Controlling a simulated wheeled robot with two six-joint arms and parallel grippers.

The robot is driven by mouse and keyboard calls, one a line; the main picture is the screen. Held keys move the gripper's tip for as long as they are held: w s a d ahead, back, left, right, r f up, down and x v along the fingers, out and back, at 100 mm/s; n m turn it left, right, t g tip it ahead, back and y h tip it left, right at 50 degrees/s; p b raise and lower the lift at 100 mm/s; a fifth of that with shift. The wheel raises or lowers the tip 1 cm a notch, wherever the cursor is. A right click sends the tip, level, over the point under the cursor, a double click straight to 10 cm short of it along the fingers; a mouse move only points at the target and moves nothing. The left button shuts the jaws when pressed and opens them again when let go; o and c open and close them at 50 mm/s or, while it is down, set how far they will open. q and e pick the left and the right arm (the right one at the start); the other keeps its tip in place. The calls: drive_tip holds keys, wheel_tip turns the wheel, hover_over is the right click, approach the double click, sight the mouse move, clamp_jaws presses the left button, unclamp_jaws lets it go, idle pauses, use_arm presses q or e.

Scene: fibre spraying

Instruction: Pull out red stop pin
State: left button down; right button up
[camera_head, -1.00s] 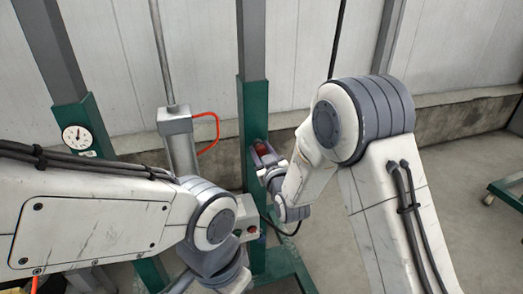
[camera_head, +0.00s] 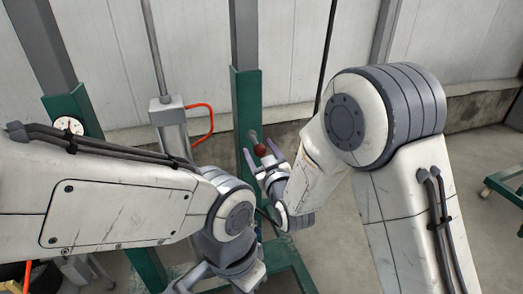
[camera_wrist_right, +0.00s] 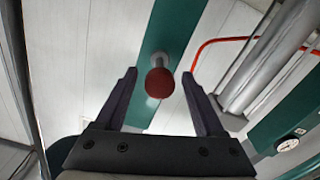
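The red stop pin's round knob (camera_head: 260,150) stands out from the green post (camera_head: 245,88), with a grey shaft between knob and post. In the right wrist view the knob (camera_wrist_right: 159,83) sits between the fingertips, with a gap on both sides. My right gripper (camera_head: 265,155) is open around the knob and not clamped on it; it also shows in the right wrist view (camera_wrist_right: 160,82). My left arm crosses the lower left of the head view, but its gripper fingers are out of view.
A grey cylinder (camera_head: 173,128) with a red hose (camera_head: 211,118) stands left of the post. A round gauge (camera_head: 68,126) is on another green post further left. A green frame (camera_head: 505,188) stands at the far right. Open floor lies right of my right arm.

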drive_tip(key=v, duration=0.4)
drive_tip(key=shift+s+d+b, duration=0.1)
drive_tip(key=shift+s+b, duration=0.15)
drive_tip(key=shift+b, duration=0.1)
drive_tip(key=shift+s+d+r+p, duration=0.25)
drive_tip(key=shift+s+p, duration=0.35)
drive_tip(key=shift+p, duration=0.35)
drive_tip(key=p, duration=1.4)
approach(261, 152)
drive_tip(key=shift+w+a+f, duration=0.15)
drive_tip(key=shift+w, duration=0.15)
drive_tip(key=shift+b, duration=0.3)
